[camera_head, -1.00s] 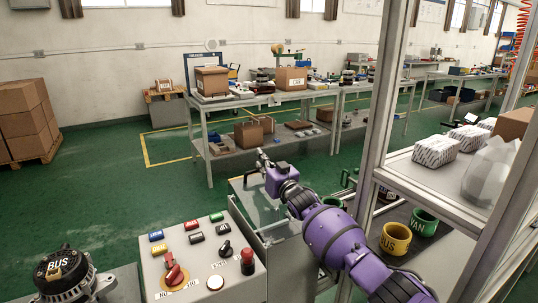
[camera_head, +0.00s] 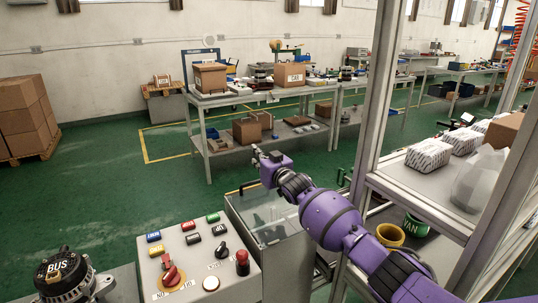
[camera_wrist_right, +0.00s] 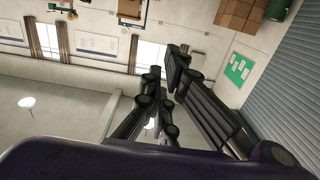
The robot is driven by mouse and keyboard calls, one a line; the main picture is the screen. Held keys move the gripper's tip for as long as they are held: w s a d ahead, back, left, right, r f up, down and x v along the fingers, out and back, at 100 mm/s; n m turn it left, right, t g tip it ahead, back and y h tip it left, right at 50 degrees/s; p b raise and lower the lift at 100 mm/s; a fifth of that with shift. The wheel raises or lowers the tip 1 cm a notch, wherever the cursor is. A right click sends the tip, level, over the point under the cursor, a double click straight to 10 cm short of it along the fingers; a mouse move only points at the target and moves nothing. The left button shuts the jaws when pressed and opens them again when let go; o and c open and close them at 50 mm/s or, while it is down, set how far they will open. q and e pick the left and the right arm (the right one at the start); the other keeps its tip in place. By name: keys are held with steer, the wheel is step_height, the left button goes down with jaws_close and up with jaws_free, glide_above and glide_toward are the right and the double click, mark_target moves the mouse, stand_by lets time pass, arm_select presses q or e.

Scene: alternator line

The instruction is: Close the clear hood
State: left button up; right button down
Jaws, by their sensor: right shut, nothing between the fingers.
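The clear hood (camera_head: 262,211) shows as a see-through panel over the grey metal box right of the control panel. It looks low over the box top, but I cannot tell whether it is fully down. My right gripper (camera_head: 258,157) is shut and empty, raised above the far edge of the box and apart from the hood as far as I can see. My right forearm hides the box's right rear side. In the right wrist view the fingers (camera_wrist_right: 164,72) point toward the wall and windows, with nothing between them. My left gripper is not in view.
A control panel (camera_head: 187,268) with coloured buttons stands left of the box. An alternator labelled BUS (camera_head: 65,278) is at the lower left. A metal-framed rack (camera_head: 425,205) with boxes, a yellow cup (camera_head: 390,234) and a green cup (camera_head: 416,226) flanks my right arm. Green floor lies open behind.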

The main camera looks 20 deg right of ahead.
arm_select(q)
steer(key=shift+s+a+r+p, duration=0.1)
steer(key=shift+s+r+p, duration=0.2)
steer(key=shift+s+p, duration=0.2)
arm_select(e)
steer(key=s+r, duration=0.2)
steer(key=s, duration=0.5)
steer(key=shift+s+r, duration=0.3)
steer(key=shift+r, duration=0.1)
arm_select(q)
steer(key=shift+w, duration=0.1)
arm_select(e)
steer(key=shift+d, duration=0.1)
